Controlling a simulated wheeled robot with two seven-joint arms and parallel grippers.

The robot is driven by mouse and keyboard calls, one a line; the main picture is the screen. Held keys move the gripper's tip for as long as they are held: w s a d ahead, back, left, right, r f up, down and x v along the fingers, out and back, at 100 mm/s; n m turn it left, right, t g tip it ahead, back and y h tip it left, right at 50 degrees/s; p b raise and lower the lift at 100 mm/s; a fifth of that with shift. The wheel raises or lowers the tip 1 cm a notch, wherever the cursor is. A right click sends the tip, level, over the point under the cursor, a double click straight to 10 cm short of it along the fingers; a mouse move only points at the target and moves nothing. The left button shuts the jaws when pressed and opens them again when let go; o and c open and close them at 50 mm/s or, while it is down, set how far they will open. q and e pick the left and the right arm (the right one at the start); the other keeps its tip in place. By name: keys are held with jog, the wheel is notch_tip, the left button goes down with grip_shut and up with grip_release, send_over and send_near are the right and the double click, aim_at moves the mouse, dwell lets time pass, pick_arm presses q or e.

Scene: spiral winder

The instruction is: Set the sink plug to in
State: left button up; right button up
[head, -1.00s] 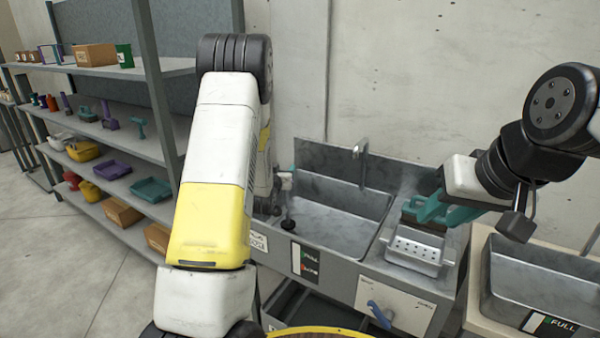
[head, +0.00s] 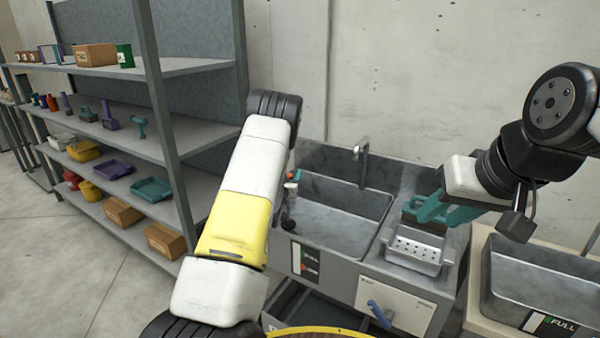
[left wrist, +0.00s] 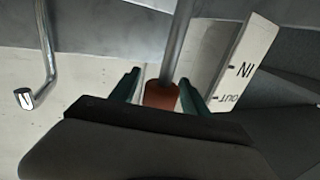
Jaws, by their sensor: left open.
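The sink plug's rod ends in a red-brown knob (left wrist: 161,95) in the left wrist view, with an IN/OUT sign (left wrist: 247,60) beside it. My left gripper (head: 297,176) is mostly hidden behind my arm. In the left wrist view its teal fingers (left wrist: 160,92) are open, one on each side of the knob; contact cannot be told. My right gripper (head: 436,210) is over a perforated tray; its grip is unclear.
The grey sink basin (head: 347,222) has a faucet (head: 362,158) at its back. The perforated metal tray (head: 414,251) stands right of it. A blue lever (head: 379,313) is on the front panel. A shelf rack (head: 165,110) stands left. A second basin (head: 540,290) is at right.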

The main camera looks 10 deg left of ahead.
pick_arm(q)
jog(key=shift+w, duration=0.15)
grip_shut()
dwell(1.4)
